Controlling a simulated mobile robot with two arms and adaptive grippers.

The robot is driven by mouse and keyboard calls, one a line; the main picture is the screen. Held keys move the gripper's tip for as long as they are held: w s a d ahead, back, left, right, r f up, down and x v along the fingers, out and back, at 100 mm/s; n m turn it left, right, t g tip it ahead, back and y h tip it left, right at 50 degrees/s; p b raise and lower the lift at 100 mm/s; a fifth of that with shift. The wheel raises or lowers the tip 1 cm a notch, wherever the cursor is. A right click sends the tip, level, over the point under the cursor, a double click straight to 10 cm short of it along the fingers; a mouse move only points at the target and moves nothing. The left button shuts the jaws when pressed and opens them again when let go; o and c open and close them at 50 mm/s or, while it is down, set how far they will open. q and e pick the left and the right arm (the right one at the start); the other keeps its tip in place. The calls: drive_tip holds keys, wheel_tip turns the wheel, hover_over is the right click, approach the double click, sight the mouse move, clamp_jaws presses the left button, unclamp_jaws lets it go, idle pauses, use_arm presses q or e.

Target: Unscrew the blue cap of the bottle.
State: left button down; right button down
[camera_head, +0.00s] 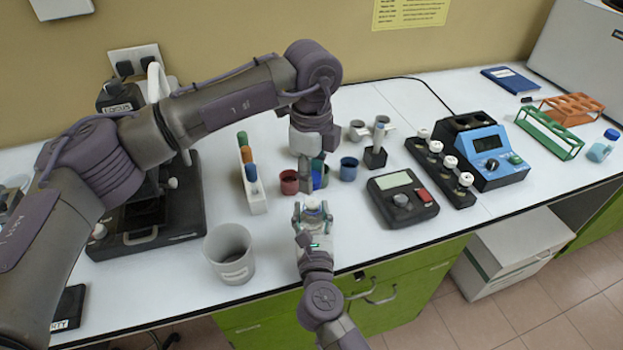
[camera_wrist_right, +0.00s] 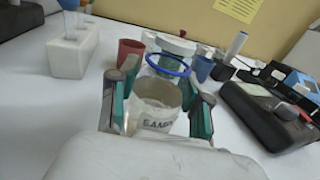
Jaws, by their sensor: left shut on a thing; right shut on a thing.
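The clear bottle (camera_wrist_right: 156,98) with a white label stands between the fingers of my right gripper (camera_wrist_right: 158,112) in the right wrist view. The right gripper is shut on its body, one finger on each side. A blue ring (camera_wrist_right: 184,74) shows at the bottle's top. In the head view my right gripper (camera_head: 313,212) is at the front of the table, with the bottle's top barely visible. My left gripper (camera_head: 312,190) points down from above, directly over the bottle, shut at its top. The blue cap is largely hidden by the left gripper's fingers.
A grey beaker (camera_head: 230,255) stands left of my right arm. A white rack (camera_head: 251,187) with coloured-capped tubes, a red cup (camera_head: 289,182) and a dark blue cup (camera_head: 348,168) are close behind. A black meter (camera_head: 402,200) is to the right. Another blue-capped bottle (camera_head: 601,149) stands far right.

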drive_tip(key=shift+c, duration=2.1)
unclamp_jaws()
